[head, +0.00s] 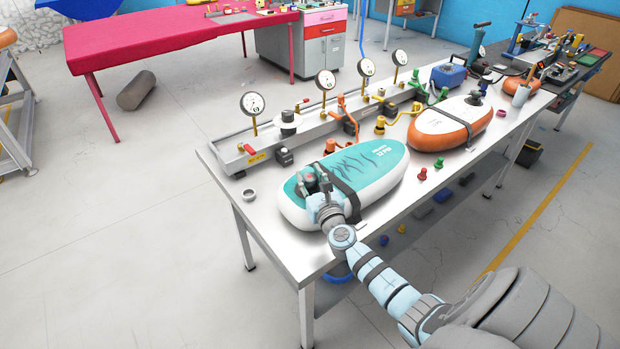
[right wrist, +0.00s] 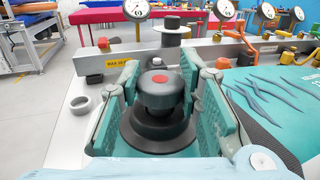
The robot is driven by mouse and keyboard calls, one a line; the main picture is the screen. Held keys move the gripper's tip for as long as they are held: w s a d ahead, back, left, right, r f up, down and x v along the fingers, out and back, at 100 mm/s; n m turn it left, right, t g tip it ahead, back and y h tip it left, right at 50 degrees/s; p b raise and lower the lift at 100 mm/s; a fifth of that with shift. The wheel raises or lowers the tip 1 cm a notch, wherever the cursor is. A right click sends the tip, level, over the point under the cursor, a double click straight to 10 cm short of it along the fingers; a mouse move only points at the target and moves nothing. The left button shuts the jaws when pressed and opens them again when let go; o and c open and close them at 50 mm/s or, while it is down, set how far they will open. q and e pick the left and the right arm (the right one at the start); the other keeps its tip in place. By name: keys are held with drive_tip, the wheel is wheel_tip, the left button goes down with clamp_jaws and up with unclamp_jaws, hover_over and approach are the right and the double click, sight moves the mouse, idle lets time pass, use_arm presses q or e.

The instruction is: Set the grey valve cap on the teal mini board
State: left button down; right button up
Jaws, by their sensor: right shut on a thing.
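The teal mini board (head: 362,165) is a white-sided board with a teal deck and a dark strap, lying on the metal bench. My right gripper (head: 312,183) is over the board's near left end. In the right wrist view its two teal-padded fingers are shut on the grey valve cap (right wrist: 159,92), a dark round knob with a red dot on top. The cap is upright above a wider black round base (right wrist: 158,135). I cannot tell whether it is fully seated there. In the head view the fingers partly hide it. My left gripper is not in view.
A small light grey ring (head: 249,195) stands on the bench left of the board. A rail with several gauges (head: 254,104) runs behind it. An orange and white board (head: 450,124) lies to the right, with small red and green caps (head: 422,174) in front.

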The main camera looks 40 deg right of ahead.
drive_tip(key=o, duration=1.2)
drive_tip(key=v, duration=1.2)
drive_tip(key=shift+f, duration=0.1)
